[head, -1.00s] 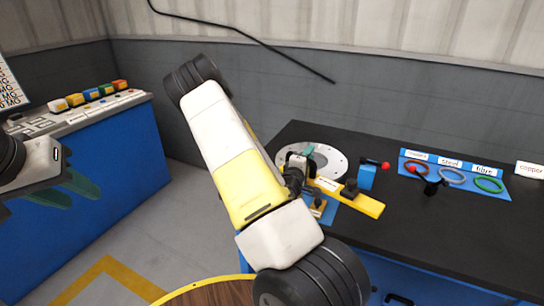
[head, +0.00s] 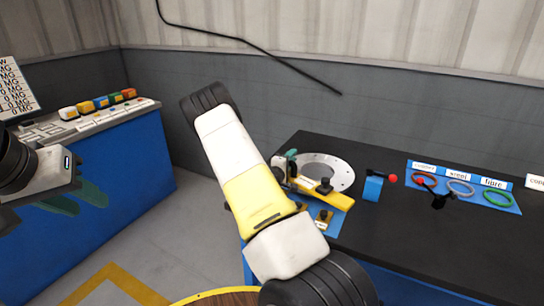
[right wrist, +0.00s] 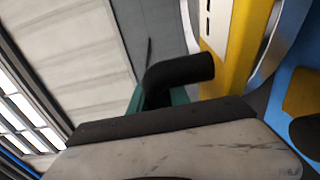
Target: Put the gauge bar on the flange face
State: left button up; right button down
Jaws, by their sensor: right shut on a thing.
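The yellow gauge bar (head: 339,201) shows in the head view with a black knob on top, lying across the near edge of the pale round flange face (head: 341,170). I cannot tell whether they touch. My right gripper (head: 291,166) is shut on the bar's black handle at its left end. In the right wrist view the black handle (right wrist: 180,72) sits between my teal fingers, with the yellow bar (right wrist: 228,45) beside it. My left gripper (head: 74,198) is open and empty at the far left, its teal fingers apart. My right arm hides part of the bench's left side.
A blue block with a red-tipped lever (head: 373,188) stands right of the flange. Further right, a blue board (head: 460,203) holds red, grey and green rings, with a black red-tipped piece (head: 436,198) at its edge. Small brass-and-black pieces (head: 324,217) sit in front. The dark bench (head: 420,255) is clear at front right.

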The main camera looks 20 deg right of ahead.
jog(key=shift+f, duration=0.5)
jog(key=c, duration=1.2)
grip_release()
jog(key=shift+f, duration=0.2)
jog(key=shift+c, duration=0.2)
